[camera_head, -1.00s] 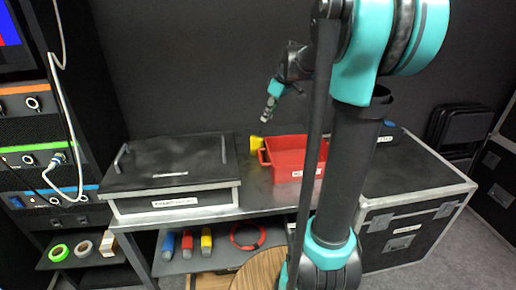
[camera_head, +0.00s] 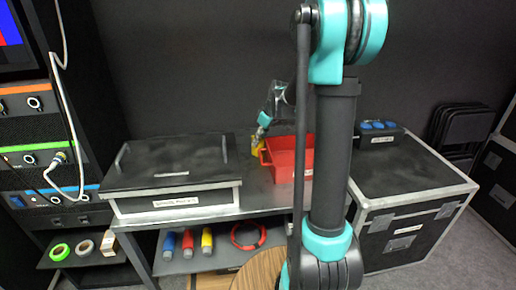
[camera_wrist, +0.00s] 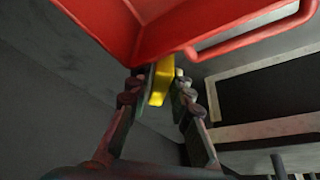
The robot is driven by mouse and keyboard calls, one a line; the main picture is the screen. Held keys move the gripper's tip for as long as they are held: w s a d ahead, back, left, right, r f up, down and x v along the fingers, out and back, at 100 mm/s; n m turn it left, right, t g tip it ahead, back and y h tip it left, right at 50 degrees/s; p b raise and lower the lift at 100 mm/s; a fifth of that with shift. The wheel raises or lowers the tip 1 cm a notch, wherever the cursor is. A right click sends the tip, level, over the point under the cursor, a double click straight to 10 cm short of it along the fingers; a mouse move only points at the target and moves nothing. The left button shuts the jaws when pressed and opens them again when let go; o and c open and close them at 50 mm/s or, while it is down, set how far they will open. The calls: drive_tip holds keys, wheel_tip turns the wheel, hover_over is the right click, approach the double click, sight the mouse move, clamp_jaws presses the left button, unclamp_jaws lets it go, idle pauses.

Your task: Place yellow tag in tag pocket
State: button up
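The yellow tag (camera_head: 257,146) is upright at the left end of the red bin on the bench. My gripper (camera_head: 262,128) is at the tag, coming down on it from above and hiding part of it. In the wrist view the yellow tag (camera_wrist: 161,82) is between the two fingertips of my gripper (camera_wrist: 163,78), close to both. I cannot tell whether both fingers press on it. A tag pocket cannot be made out in these frames.
The red bin (camera_head: 285,158) is right beside the gripper; its rim and handle (camera_wrist: 250,38) fill the top of the wrist view. A black lidded case (camera_head: 170,165) lies to the left. A large black case (camera_head: 410,185) with blue items (camera_head: 378,125) stands at right.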

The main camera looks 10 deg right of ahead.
drive_tip(key=shift+w+a+f, duration=0.15)
drive_tip(key=shift+a+f, duration=0.05)
drive_tip(key=shift+f, duration=0.45)
drive_tip(key=shift+c, duration=0.4)
clamp_jaws()
drive_tip(key=shift+r, duration=0.2)
